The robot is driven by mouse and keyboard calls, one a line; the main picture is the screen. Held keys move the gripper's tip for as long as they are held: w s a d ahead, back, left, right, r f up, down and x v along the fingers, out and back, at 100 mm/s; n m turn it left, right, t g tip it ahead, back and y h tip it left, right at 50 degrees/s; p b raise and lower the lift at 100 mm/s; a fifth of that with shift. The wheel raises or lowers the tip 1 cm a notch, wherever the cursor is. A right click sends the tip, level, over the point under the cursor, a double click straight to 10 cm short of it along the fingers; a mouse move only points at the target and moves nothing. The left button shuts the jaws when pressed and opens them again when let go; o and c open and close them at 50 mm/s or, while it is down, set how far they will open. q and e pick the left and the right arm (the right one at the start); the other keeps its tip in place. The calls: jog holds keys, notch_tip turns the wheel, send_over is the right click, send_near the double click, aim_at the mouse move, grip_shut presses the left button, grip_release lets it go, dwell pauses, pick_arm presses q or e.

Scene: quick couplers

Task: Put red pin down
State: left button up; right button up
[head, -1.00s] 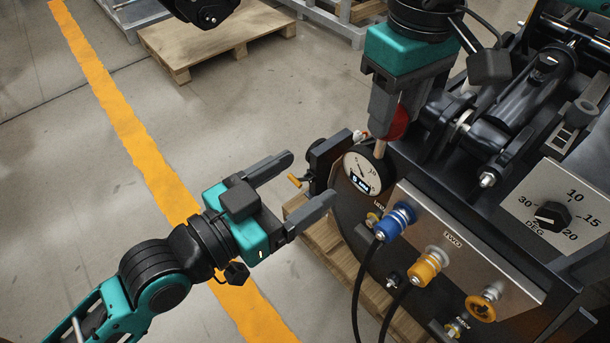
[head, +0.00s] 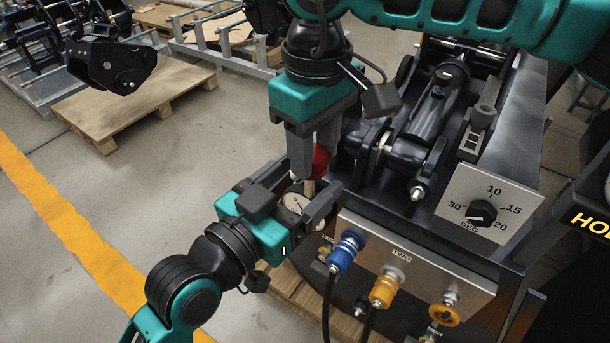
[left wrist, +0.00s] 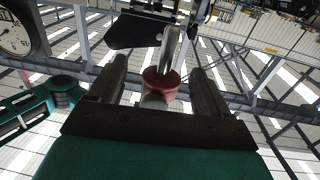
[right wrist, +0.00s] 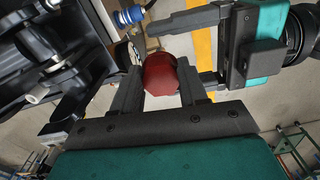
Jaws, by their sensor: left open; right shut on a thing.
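The red pin has a red head (head: 320,160) and a pale shaft (head: 309,187) pointing down. My right gripper (head: 314,160) is shut on the red head and holds the pin upright above the front left corner of the machine. The head also shows between its fingers in the right wrist view (right wrist: 162,76). My left gripper (head: 302,188) is open, its fingers reaching to either side of the pin's shaft. In the left wrist view the red head (left wrist: 160,84) and metal shaft (left wrist: 169,47) appear between the spread fingers, with gaps on both sides. The shaft's lower end is hidden in the head view.
A round gauge (head: 296,202) sits just behind the left fingers. Blue (head: 345,250) and orange (head: 385,288) couplers with black hoses are on the front panel (head: 440,272). A dial plate (head: 487,208) is at right. A pallet (head: 130,105) lies on open floor at left.

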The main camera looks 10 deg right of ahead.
pick_arm(q)
jog(key=shift+w+d, duration=0.35)
jog(key=shift+s, duration=0.1)
jog(key=c, duration=1)
jog(key=shift+c, duration=0.8)
pick_arm(e)
jog(key=o, duration=1.2)
jog(key=shift+o, duration=0.2)
jog(key=shift+r, duration=0.15)
